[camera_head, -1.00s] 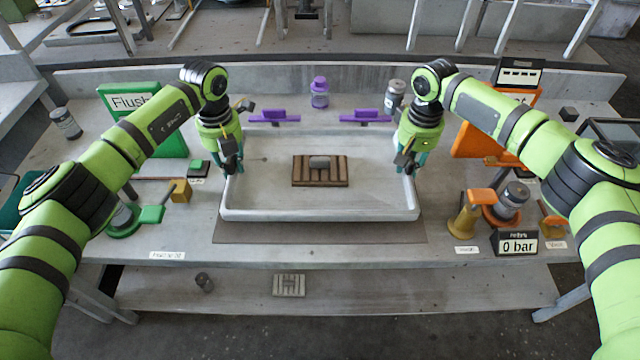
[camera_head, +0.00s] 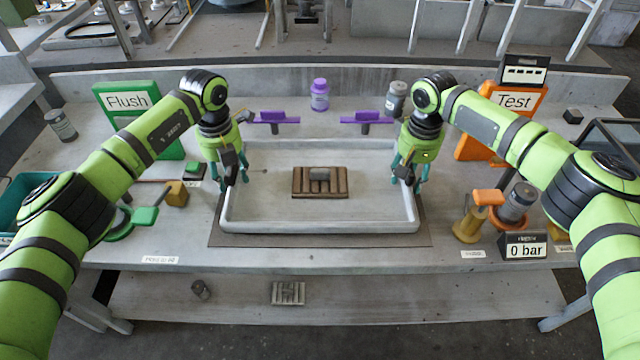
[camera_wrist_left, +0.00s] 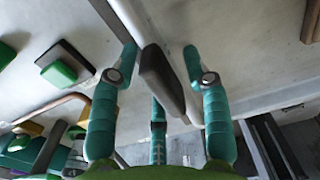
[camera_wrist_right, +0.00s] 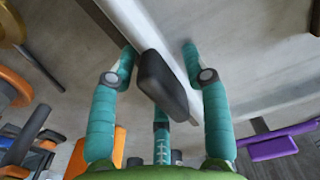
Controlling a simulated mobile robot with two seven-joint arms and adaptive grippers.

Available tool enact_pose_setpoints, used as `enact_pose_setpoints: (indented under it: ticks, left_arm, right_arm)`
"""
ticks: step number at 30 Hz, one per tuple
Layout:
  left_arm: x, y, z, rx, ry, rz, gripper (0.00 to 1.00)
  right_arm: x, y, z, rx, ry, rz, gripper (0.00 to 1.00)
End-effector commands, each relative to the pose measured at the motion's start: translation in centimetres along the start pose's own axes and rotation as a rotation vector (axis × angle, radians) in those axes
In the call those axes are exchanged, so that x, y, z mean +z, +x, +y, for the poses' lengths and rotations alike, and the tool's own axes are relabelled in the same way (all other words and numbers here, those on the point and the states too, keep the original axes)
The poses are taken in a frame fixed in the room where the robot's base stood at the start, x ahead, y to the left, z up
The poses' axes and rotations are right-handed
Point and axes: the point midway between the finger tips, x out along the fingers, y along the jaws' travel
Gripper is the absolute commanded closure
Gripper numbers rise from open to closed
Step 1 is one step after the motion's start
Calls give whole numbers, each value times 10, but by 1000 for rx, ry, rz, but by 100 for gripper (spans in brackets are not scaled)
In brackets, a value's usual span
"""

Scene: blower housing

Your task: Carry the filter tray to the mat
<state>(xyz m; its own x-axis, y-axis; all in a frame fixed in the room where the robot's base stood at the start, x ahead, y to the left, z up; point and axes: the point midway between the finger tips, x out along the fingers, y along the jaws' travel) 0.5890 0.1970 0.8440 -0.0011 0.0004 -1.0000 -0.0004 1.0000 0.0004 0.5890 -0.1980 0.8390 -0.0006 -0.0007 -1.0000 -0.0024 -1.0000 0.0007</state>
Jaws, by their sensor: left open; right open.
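The filter tray (camera_head: 320,227) is a shallow white tray in the middle of the bench, with a brown slatted block (camera_head: 340,192) inside. It stands over the dark mat (camera_head: 320,241), whose border shows in front and at the front corners. My left gripper (camera_head: 235,182) is open at the tray's left side. My right gripper (camera_head: 408,182) is open at its right side. In both wrist views the pale tray wall runs between the spread fingers, beside a dark block (camera_wrist_left: 160,80); a similar block shows in the right wrist view (camera_wrist_right: 162,84). I cannot tell whether the fingers touch the tray.
Purple handles (camera_head: 273,118) and a purple bottle (camera_head: 319,95) stand behind the tray. A green Flush panel (camera_head: 127,102) is left, an orange Test panel (camera_head: 514,101) right. Orange valves (camera_head: 488,197) and a 0 bar gauge (camera_head: 525,247) stand front right. A shelf (camera_head: 400,298) runs below.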

Motion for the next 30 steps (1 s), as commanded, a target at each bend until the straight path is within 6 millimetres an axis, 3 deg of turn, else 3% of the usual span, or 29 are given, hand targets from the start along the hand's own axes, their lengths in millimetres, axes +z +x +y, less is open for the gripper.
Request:
enact_pose_setpoints:
  ticks: [15, 23, 30]
  left_arm:
    - [0, -98, 1, 0, -1, -4, 52]
    - [0, -115, 1, 1, -1, 0, 52]
    - [0, -115, 1, 1, -1, 0, 52]
  right_arm:
    - [0, 0, -1, -1, -1, 0, 52]
    - [0, -5, -1, -1, -1, 1, 52]
    - [-1, -48, -1, -3, -1, 4, 52]
